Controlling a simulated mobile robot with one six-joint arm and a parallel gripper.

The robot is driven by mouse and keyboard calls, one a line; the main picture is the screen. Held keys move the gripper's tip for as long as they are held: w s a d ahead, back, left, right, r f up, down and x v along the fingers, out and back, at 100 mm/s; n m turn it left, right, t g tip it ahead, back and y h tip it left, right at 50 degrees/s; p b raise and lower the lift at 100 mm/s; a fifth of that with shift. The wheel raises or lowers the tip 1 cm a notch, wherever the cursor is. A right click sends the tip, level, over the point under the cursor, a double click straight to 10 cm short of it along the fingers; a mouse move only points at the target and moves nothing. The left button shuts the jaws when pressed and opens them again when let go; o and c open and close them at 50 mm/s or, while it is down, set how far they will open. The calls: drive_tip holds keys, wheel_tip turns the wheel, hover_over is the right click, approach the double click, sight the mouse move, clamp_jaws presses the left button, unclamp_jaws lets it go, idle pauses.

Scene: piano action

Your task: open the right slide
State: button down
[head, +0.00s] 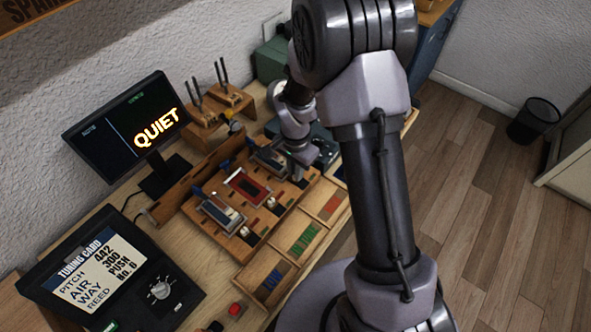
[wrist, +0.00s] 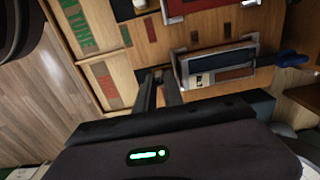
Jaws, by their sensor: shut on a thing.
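The right slide (head: 268,158) is a small metal-framed unit at the far end of the wooden action board (head: 287,203). In the wrist view the right slide (wrist: 215,66) shows a metal rim with a pale and dark strip inside. My gripper (head: 301,168) is at its front end, largely hidden by my own arm in the head view. In the wrist view my gripper's fingers (wrist: 160,84) are close together at the slide's near end, shut on its front part. The gripped part itself is hidden between the fingers.
The middle slide (head: 247,187), red inside, and the left slide (head: 221,212) sit beside it. Compartments with colored strips (head: 304,240) line the front. A monitor (head: 125,123) reading QUIET and a tuning card display (head: 100,275) stand left. Two pronged wooden blocks (head: 230,98) stand behind.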

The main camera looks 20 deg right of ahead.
drive_tip(key=shift+s+d+b, duration=0.2)
drive_tip(key=shift+s+d, duration=0.35)
drive_tip(key=shift+s, duration=0.25)
drive_tip(key=shift+s+d+b, duration=0.2)
drive_tip(key=shift+s+d, duration=0.35)
drive_tip(key=shift+s, duration=0.2)
drive_tip(key=c, duration=1.4)
unclamp_jaws()
drive_tip(key=shift+s+d, duration=0.1)
drive_tip(key=shift+d, duration=0.05)
drive_tip(key=shift+c, duration=0.2)
